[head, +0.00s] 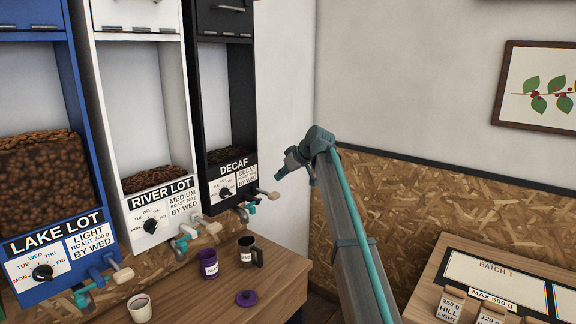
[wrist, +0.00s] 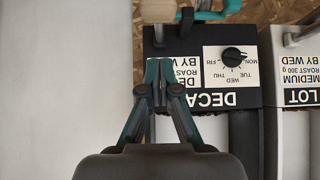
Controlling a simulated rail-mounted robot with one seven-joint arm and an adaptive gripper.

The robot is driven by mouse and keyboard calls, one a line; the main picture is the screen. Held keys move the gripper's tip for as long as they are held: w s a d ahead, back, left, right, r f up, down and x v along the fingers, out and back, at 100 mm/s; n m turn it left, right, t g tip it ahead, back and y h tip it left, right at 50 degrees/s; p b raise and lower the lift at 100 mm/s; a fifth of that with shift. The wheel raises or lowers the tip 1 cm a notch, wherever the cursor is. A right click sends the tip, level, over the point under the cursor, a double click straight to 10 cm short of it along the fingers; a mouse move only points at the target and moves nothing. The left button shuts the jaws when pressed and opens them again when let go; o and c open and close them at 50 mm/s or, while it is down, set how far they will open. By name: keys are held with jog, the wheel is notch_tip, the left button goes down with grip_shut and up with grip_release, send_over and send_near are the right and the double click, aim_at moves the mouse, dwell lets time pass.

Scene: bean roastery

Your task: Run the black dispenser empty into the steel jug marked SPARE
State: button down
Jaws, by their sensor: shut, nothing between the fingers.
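The black dispenser (head: 243,100), labelled DECAF, stands rightmost of the three, with a low layer of dark beans behind its window. Its label and dial also show upside down in the wrist view (wrist: 240,98). Its spout and wooden-tipped lever (head: 268,194) stick out below the label. A dark steel-looking jug (head: 247,257) with a handle and white label stands on the wooden counter below; I cannot read the label. My gripper (head: 279,177) is shut and empty, in the air to the right of the DECAF label; in the wrist view its fingertips (wrist: 158,62) overlap the label's edge.
A blue LAKE LOT dispenser (head: 80,130) and a white RIVER LOT dispenser (head: 92,80) stand to the left. A purple mug (head: 209,267), purple lid (head: 246,298) and pale cup (head: 140,311) are on the counter. A BATCH 1 table (head: 436,268) stands at right.

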aim_at(272, 193)
jog(key=shift+w+a+f+p, duration=0.2)
jog(key=shift+f+p, duration=0.15)
jog(key=shift+f, duration=0.6)
jog(key=shift+w+a+f+p, duration=0.1)
jog(key=shift+a+f+p, duration=0.2)
jog(key=shift+f, duration=0.6)
jog(key=shift+w+a+f+p, duration=0.15)
jog(key=shift+f+p, duration=0.25)
jog(key=shift+f, duration=0.55)
jog(key=shift+f, duration=0.1)
